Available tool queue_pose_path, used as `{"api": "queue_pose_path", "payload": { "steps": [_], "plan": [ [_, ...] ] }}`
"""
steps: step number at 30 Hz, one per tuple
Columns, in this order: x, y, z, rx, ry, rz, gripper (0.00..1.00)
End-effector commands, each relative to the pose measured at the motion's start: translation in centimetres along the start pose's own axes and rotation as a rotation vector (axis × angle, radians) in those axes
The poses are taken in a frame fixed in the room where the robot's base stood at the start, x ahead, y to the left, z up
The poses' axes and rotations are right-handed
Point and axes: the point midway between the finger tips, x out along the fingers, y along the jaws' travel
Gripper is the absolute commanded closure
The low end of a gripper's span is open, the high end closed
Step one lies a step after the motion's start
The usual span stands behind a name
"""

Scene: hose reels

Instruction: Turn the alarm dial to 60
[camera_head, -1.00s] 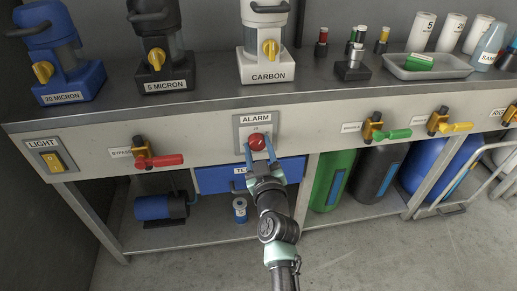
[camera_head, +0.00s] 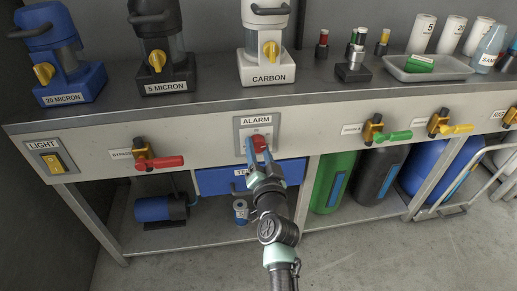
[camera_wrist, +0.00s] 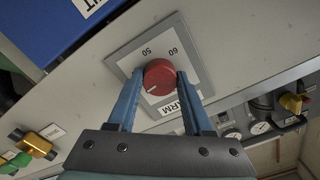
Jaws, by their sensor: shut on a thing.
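The red alarm dial (camera_head: 259,142) is on a light grey plate under the ALARM label (camera_head: 256,120) on the bench front. My gripper (camera_head: 257,147) is shut on it, one blue finger on each side. In the wrist view, the round dial (camera_wrist: 159,74) sits between the fingers. The plate (camera_wrist: 127,65) appears upside down there, with 50 (camera_wrist: 147,51) and 60 (camera_wrist: 173,51) printed above the dial in the picture. A short white mark on the dial's face lies toward the lower left of that view. My fingers hide part of the dial's sides.
A red-handled valve (camera_head: 160,162) is to the left and a green-handled valve (camera_head: 393,136) to the right. The CARBON filter (camera_head: 266,50) stands on the bench above.

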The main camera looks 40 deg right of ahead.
Motion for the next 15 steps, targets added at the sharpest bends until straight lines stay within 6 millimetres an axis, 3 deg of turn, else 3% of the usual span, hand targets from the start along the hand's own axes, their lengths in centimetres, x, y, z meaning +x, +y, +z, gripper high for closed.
{"api": "queue_pose_path", "payload": {
  "steps": [15],
  "plan": [
    [-0.04, 0.01, 0.01, 0.492, -0.001, 0.002, 1.00]
  ]
}}
